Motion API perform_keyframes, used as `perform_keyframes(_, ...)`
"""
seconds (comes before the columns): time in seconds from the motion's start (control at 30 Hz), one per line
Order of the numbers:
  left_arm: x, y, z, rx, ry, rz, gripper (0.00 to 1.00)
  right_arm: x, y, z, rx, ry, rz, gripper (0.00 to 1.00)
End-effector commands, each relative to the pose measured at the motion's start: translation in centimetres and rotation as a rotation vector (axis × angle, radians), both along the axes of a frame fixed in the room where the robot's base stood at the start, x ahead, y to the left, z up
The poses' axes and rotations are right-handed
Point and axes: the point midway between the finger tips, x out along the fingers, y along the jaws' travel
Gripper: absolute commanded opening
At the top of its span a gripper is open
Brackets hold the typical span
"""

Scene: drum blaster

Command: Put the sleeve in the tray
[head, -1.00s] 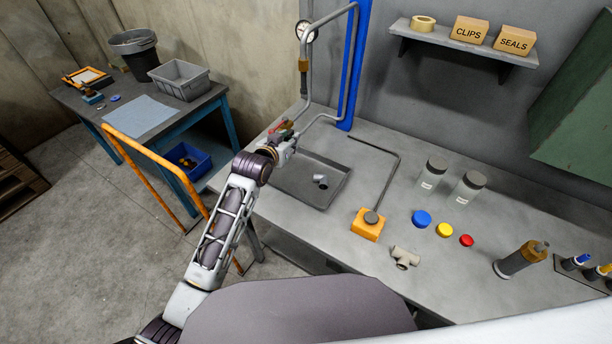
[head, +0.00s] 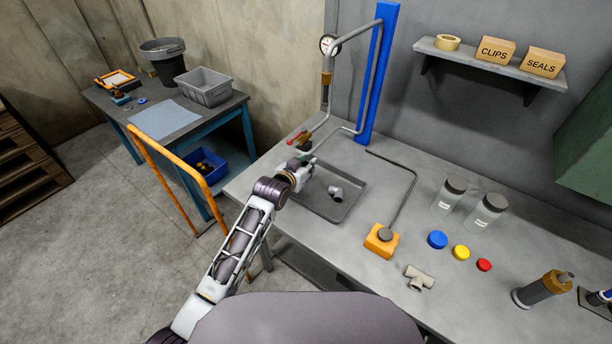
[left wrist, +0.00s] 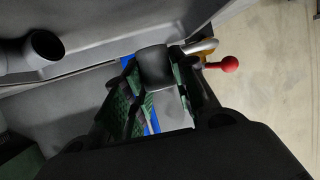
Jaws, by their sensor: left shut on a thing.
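My left gripper (head: 304,168) is above the back left part of the shallow grey tray (head: 350,207) in the head view. In the left wrist view its green-padded fingers (left wrist: 158,92) are shut on a dark grey cylinder, which looks like the sleeve (left wrist: 154,66). The sleeve cannot be made out in the head view. A grey pipe elbow (head: 336,193) lies in the tray; it also shows in the left wrist view (left wrist: 44,46). My right gripper is not in view.
A pipe stand with a gauge (head: 328,44) and a red-handled valve (head: 296,138) rises behind the gripper. An orange block (head: 381,240) with a bent rod stands right of the tray. A pipe tee (head: 419,278), coloured caps and two jars (head: 451,193) are further right.

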Motion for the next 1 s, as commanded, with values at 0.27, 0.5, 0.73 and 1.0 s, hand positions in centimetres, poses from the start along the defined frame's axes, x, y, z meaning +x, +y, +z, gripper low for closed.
perform_keyframes(0.27, 0.0, 0.0, -0.6, -0.001, -0.003, 0.0, 0.0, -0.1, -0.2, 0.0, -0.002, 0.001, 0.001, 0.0)
perform_keyframes(0.5, 0.0, 0.0, -1.0, 0.0, -0.001, 0.0, 0.0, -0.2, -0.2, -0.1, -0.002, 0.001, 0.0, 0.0)
perform_keyframes(0.73, 0.0, 0.0, -3.3, -0.001, 0.0, 0.0, 0.0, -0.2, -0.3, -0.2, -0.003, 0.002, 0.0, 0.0)
perform_keyframes(1.0, 0.0, 0.0, -4.4, -0.002, -0.002, 0.0, 0.0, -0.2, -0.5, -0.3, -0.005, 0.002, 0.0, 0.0)
